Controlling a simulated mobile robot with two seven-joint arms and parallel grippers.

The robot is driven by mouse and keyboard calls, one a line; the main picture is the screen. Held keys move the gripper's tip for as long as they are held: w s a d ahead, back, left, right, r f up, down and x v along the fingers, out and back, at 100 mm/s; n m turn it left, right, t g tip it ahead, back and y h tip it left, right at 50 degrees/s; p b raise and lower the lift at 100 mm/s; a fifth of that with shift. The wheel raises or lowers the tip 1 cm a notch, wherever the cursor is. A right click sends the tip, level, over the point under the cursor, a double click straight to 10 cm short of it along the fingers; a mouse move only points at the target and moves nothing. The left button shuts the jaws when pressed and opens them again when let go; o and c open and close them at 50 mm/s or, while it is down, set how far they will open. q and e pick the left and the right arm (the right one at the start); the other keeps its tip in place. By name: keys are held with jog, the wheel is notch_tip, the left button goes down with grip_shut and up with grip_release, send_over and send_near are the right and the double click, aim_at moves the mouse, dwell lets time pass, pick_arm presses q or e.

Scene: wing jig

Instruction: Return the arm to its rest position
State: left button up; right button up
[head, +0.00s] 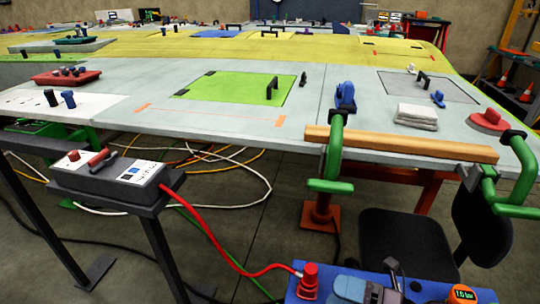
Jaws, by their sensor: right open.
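I cannot make out either of my grippers or arms in the head view. No gripper is seen touching or holding anything here. The pale wing panel (235,122) lies across the view. A wooden bar (400,144) runs along its near right edge. A green clamp (334,150) sits at the bar's left end, and another green clamp (522,170) sits at its right end.
A grey control box (110,178) on a stand is at the left. A blue tray (440,296) with a red cylinder (310,275) and tools is at the bottom right. A dark chair (400,245) stands behind it.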

jog(key=d+f+m+t+h+p, duration=0.3)
jog(key=d+m+t+h, duration=0.6)
jog(key=m, duration=1)
jog(key=s+d+f+m+g+h, duration=0.4)
jog(key=s+f+m+h, duration=0.3)
jog(key=s+f+m, duration=0.4)
jog(key=s+d+m, duration=0.1)
jog(key=m, duration=0.1)
jog(key=shift+s+f+m+g+h+p, duration=0.25)
jog(key=shift+s+m+g+h+p, duration=0.05)
jog(key=shift+g+h+p, duration=0.1)
